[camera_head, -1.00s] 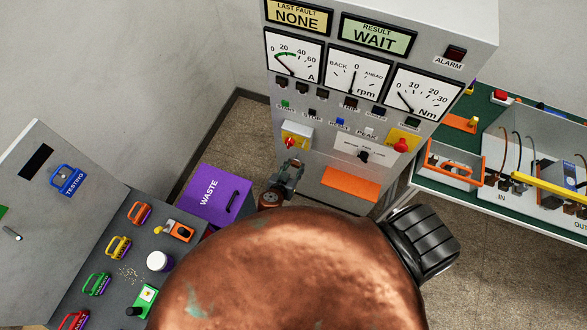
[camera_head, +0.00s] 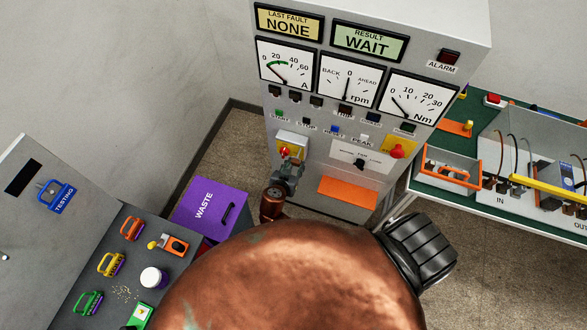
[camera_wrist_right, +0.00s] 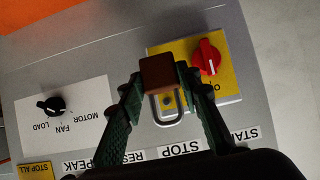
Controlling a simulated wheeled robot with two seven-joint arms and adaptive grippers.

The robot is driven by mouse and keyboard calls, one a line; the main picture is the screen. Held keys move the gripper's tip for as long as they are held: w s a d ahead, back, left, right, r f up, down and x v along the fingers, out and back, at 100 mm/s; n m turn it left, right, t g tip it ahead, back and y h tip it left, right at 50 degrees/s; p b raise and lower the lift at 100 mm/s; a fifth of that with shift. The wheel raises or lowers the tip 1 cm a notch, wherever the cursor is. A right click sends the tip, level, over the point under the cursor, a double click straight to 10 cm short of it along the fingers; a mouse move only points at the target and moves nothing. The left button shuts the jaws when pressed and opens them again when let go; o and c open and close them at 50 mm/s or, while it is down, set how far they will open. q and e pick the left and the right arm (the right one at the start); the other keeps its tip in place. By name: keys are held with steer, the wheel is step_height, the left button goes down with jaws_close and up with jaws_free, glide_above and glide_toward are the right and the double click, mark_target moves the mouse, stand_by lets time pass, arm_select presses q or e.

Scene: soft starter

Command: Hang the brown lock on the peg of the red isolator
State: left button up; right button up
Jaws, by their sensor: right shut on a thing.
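The brown lock (camera_wrist_right: 158,75) is held between the fingertips of my right gripper (camera_wrist_right: 160,80). Its metal shackle (camera_wrist_right: 168,118) points to the bottom of the wrist view, over the yellow plate. The red isolator (camera_wrist_right: 207,57) has a red knob on this plate, just right of the lock. In the head view the isolator (camera_head: 287,150) is on the cabinet's left, with my right gripper (camera_head: 286,172) just below it. A small dark spot shows inside the shackle; I cannot tell if it is the peg or whether the shackle is around it. My left gripper is not in view.
The grey cabinet (camera_head: 300,110) carries meters and buttons. A red button (camera_head: 397,151) on yellow and a fan knob (camera_head: 359,163) sit right of the isolator. A purple waste bin (camera_head: 207,207) stands left. Several coloured locks lie on the left panel. A green bench (camera_head: 470,100) is right.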

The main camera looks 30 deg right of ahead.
mark_target(296, 161)
steer(key=shift+w+d+f+b, duration=0.15)
steer(key=shift+w+d+b, duration=0.35)
steer(key=shift+w+d, duration=0.6)
steer(key=shift+w+d+f+b, duration=0.1)
steer(key=shift+d+f+b, duration=0.15)
steer(key=shift+f+b, duration=0.15)
steer(key=shift+d+b, duration=0.1)
steer(key=shift+b, duration=0.25)
steer(key=shift+c, duration=0.4)
steer(key=shift+w+d+f, duration=0.1)
steer(key=shift+f, duration=0.05)
jaws_close()
steer(key=shift+d, duration=0.15)
steer(key=o, duration=1.1)
jaws_free()
steer(key=shift+d, duration=0.1)
steer(key=shift+o, duration=0.2)
